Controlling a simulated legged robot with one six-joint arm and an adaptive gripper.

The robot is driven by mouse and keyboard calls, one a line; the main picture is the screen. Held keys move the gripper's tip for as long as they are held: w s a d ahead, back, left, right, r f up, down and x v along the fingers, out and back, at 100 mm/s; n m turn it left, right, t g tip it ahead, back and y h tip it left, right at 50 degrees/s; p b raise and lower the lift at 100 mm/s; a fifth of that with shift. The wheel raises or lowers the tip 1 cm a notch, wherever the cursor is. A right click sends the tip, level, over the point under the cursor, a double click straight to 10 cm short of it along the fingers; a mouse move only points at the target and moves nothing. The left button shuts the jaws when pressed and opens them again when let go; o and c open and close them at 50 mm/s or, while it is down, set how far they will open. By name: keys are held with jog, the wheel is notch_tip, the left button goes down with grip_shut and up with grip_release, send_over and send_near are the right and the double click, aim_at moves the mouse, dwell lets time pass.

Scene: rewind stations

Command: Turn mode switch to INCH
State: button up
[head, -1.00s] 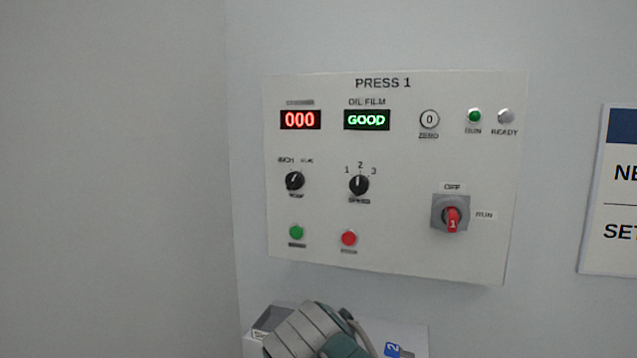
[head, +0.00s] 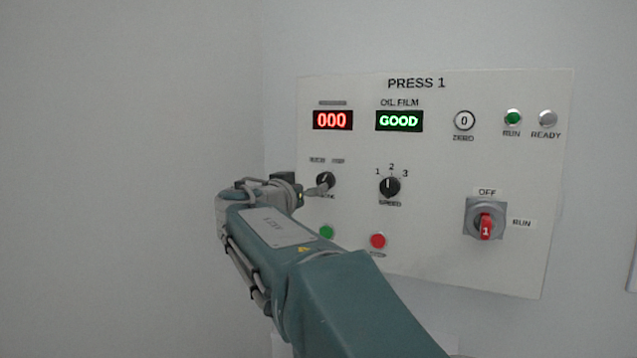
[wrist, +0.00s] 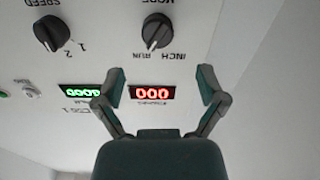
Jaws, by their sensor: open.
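The mode switch is a round black knob (head: 326,180) on the left of the PRESS 1 panel (head: 440,270). In the wrist view, which is upside down, the mode knob (wrist: 157,32) shows above the fingers, with the INCH and RUN labels under it. Its white pointer line seems to lean toward RUN. My gripper (wrist: 162,88) is open and empty, its fingers spread on either side of the red 000 display in that picture. In the head view my gripper (head: 317,188) is close to the mode knob and partly covers its lower label; contact cannot be told.
The speed knob (head: 389,187) sits right of the mode knob. Green (head: 326,232) and red (head: 378,241) buttons lie below, near my arm. A red-handled OFF/RUN switch (head: 486,225) is at the right. The wall left of the panel is clear.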

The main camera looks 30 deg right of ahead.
aim_at(322, 182)
jog(key=x, duration=0.7)
jog(key=shift+f, duration=0.1)
jog(key=shift+d, duration=0.1)
jog(key=c, duration=1.1)
